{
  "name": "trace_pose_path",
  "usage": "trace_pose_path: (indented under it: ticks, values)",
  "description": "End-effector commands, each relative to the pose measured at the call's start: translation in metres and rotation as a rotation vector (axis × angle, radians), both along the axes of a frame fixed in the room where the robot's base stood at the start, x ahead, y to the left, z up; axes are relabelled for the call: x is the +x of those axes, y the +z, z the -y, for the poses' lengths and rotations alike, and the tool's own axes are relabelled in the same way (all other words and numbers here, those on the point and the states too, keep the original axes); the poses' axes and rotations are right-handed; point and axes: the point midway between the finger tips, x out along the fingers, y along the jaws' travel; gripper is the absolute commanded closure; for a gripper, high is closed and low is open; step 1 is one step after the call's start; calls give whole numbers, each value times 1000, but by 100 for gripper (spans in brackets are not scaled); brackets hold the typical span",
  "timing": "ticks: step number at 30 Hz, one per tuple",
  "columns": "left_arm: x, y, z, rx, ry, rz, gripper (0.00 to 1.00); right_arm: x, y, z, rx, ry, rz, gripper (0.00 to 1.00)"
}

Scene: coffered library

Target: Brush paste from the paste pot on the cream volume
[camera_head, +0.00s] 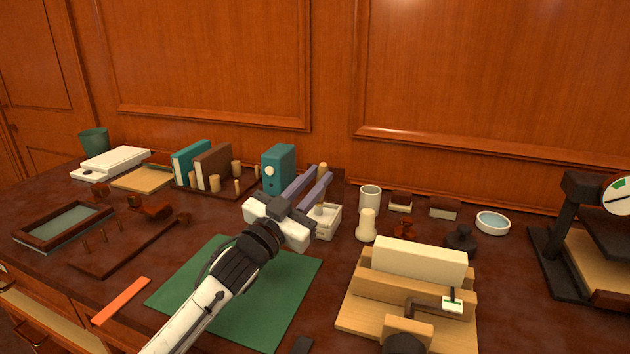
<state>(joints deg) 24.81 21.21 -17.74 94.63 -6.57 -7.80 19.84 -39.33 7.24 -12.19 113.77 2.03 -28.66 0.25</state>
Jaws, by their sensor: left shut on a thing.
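The cream volume (420,261) stands spine up in a wooden press (360,316) at the right front. My left gripper (321,175) reaches over the green mat and is shut on a thin thing with a tan wooden end (323,167), seemingly the brush. Its lower part is hidden by the fingers. A white square open container (328,221), which looks like the paste pot, stands just below and right of the fingers. I cannot tell whether the brush tip is inside it. My right gripper is not in view.
A white cup (370,198) and a cream rounded piece (366,226) stand between pot and press. Small dark stamps and a round dish (492,222) lie behind the press. A teal box file (278,169) stands behind my gripper.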

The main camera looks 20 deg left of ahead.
Motion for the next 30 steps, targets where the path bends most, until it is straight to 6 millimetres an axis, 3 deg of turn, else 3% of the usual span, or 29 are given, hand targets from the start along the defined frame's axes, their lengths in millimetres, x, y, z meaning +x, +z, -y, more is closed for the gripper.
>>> trace_pose_path:
  ticks: [1, 9, 24, 30]
  values:
    - [0, -4, 0, 1, 2, -9, 100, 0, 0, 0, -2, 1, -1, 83]
    - [0, 23, 0, 0, 1, -6, 100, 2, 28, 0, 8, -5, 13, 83]
    - [0, 65, 0, 0, 0, -2, 100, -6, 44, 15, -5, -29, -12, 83]
    - [0, 70, 0, 0, 0, -2, 100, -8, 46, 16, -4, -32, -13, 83]
